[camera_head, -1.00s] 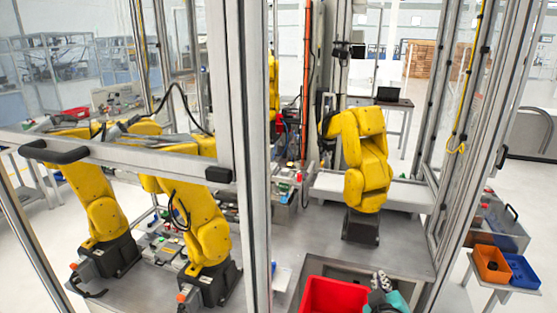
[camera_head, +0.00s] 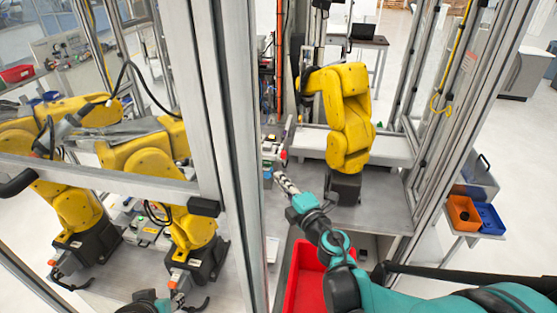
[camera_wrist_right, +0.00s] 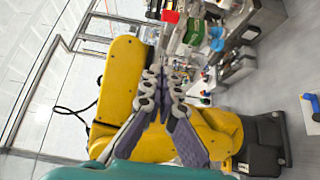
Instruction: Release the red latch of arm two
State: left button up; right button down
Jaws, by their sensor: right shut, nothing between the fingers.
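Several yellow arms stand in the cell; I cannot tell which is arm two. One yellow arm (camera_head: 348,115) stands alone on the right of the bench, and two others, including a yellow arm (camera_head: 190,225), stand behind the frame at left. A small red part (camera_head: 283,155) shows just beyond my right fingertips; I cannot tell if it is the latch. My right gripper (camera_head: 283,180) is shut and empty, left of the lone arm's base and apart from it. In the right wrist view its fingers (camera_wrist_right: 164,78) overlap a yellow arm (camera_wrist_right: 120,85).
A red bin (camera_head: 303,275) lies below my right forearm. Grey frame posts (camera_head: 228,130) divide the view and stand left of my right arm. Orange (camera_head: 462,213) and blue (camera_head: 489,218) bins sit on a side table at right.

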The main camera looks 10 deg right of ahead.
aim_at(281, 160)
jog(key=x, duration=1)
jog(key=d+p, duration=0.1)
jog(key=d, duration=0.3)
jog(key=shift+s+d, duration=0.15)
jog(key=shift+s, duration=0.05)
jog(key=shift+w, duration=0.1)
jog(key=shift+d, duration=0.15)
